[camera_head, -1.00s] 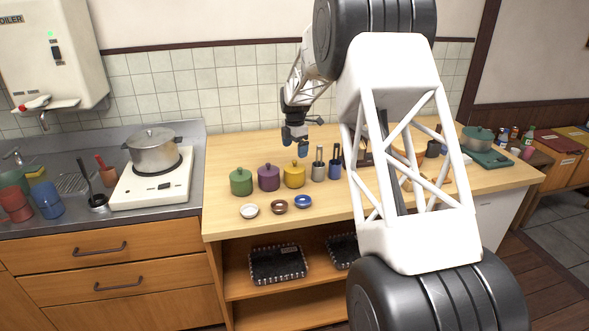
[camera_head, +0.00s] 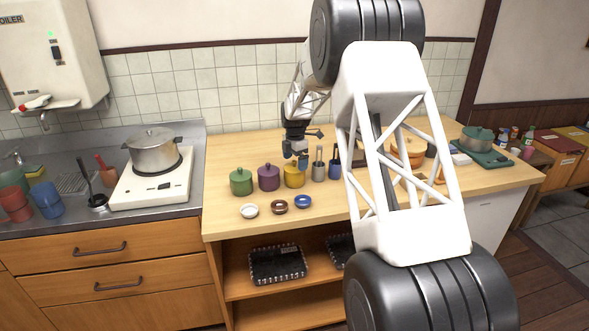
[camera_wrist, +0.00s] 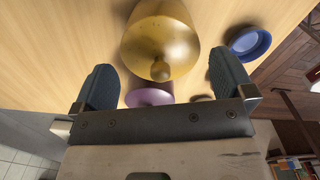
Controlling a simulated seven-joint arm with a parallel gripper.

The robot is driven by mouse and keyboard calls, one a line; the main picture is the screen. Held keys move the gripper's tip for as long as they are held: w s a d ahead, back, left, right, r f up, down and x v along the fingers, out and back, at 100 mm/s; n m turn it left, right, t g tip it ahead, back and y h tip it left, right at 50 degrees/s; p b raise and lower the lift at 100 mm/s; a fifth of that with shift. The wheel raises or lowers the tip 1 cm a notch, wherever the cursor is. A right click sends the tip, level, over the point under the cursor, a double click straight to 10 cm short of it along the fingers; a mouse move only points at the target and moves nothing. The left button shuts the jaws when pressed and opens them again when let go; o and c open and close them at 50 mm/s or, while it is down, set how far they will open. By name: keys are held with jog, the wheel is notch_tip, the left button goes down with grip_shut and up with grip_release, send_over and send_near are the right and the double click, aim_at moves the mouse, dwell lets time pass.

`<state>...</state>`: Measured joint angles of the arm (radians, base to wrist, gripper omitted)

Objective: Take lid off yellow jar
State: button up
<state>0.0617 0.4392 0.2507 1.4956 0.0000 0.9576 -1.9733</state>
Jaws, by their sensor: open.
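The yellow jar (camera_head: 294,181) stands on the wooden counter at the right end of a row of three lidded jars. In the wrist view the jar's yellow lid (camera_wrist: 160,45) with its round knob (camera_wrist: 160,71) shows from above, ahead of the gap between my fingers. My gripper (camera_head: 295,160) is open over the yellow jar and hides the lid's top in the head view. The wrist view shows my two dark fingers (camera_wrist: 163,88) spread wide, with nothing held between them. The lid appears to sit on the jar.
A purple jar (camera_head: 268,178) and a green jar (camera_head: 241,182) stand left of the yellow jar. A metal utensil holder (camera_head: 319,172) stands close on its right. White (camera_head: 249,210), brown (camera_head: 279,206) and blue (camera_head: 302,201) small dishes lie in front.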

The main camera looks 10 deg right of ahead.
jog(key=shift+f, duration=0.85)
jog(key=c, duration=0.6)
